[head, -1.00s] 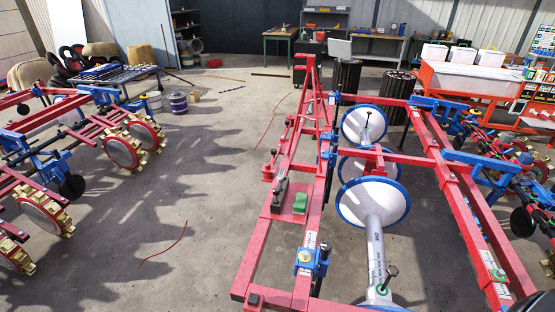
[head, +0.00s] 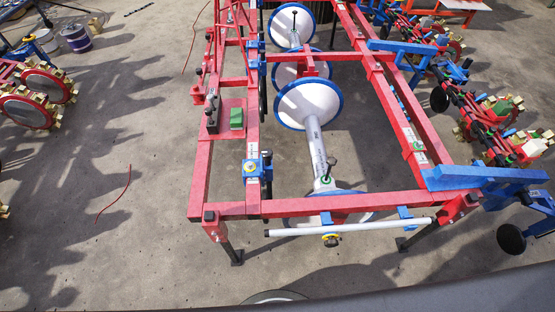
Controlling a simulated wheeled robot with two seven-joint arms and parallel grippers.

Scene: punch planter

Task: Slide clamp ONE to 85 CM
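A red planter frame (head: 285,208) fills the middle of the head view. A pale scale strip (head: 252,150) shows on that beam by the clamp. Another pale strip with a green mark (head: 417,146) is on the right beam. Numbers and labels are too small to read, so I cannot tell which clamp is ONE or where 85 cm lies. Neither of my grippers is in view.
White discs with blue rims (head: 310,103) stand inside the frame. A blue arm (head: 480,177) juts out at right. Open concrete floor (head: 120,235) lies left and in front.

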